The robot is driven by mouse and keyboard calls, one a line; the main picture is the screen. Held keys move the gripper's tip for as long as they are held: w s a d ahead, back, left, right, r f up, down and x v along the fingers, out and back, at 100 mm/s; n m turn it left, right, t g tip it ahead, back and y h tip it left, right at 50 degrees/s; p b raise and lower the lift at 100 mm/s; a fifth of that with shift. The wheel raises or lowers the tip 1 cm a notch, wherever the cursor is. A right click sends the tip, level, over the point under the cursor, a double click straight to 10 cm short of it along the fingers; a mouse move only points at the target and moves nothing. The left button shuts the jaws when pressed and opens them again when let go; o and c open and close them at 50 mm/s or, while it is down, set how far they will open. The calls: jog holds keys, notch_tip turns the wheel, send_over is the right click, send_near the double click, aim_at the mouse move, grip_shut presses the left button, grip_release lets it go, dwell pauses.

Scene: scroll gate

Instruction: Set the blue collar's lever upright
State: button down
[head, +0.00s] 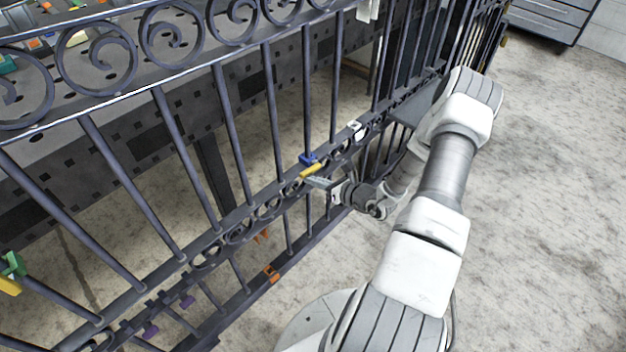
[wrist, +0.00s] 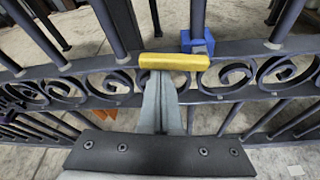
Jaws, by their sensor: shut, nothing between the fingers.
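The blue collar (head: 306,158) sits on a gate bar just above the scroll band. It also shows in the wrist view (wrist: 199,42). Its yellow lever (head: 311,171) lies sideways, roughly along the rail; in the wrist view the lever (wrist: 174,61) is level and reaches left from below the collar. My gripper (head: 317,182) is shut and empty, with its tips right at the lever. In the wrist view the fingers (wrist: 162,82) end at the lever's near side, below its middle. I cannot tell whether they touch it.
The dark iron gate (head: 226,130) has scrolls and upright bars around the collar. A green collar (head: 13,264) with a yellow part is at far left. A white piece (head: 355,128) is on the rail. Orange (head: 271,273) and purple (head: 187,301) pieces sit lower. Open floor (head: 550,200) lies right.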

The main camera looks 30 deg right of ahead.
aim_at(319, 165)
jog(key=shift+r+m+p, duration=0.25)
jog(key=shift+m+p, duration=0.05)
jog(key=shift+r+m+y+p, duration=0.55)
jog(key=shift+m+p, duration=0.1)
jog(key=shift+m, duration=0.15)
jog(key=m+y, duration=0.1)
jog(key=d+r+m, duration=0.1)
jog(key=m, duration=0.1)
jog(key=r+m+y+p, duration=0.1)
jog(key=shift+w+d+m+y, duration=0.15)
jog(key=shift+w+m+y, duration=0.1)
jog(key=shift+m+y, duration=0.15)
jog(key=m, duration=0.1)
jog(key=d+r+m+y, duration=0.1)
jog(key=shift+w+m+t, duration=0.2)
jog(key=shift+m+t, duration=0.1)
jog(key=shift+m, duration=0.1)
jog(key=shift+w+d+r, duration=0.1)
jog(key=shift+d+r, duration=0.1)
jog(key=shift+d, duration=0.1)
jog(key=shift+w+d, duration=0.1)
jog(key=shift+d, duration=0.1)
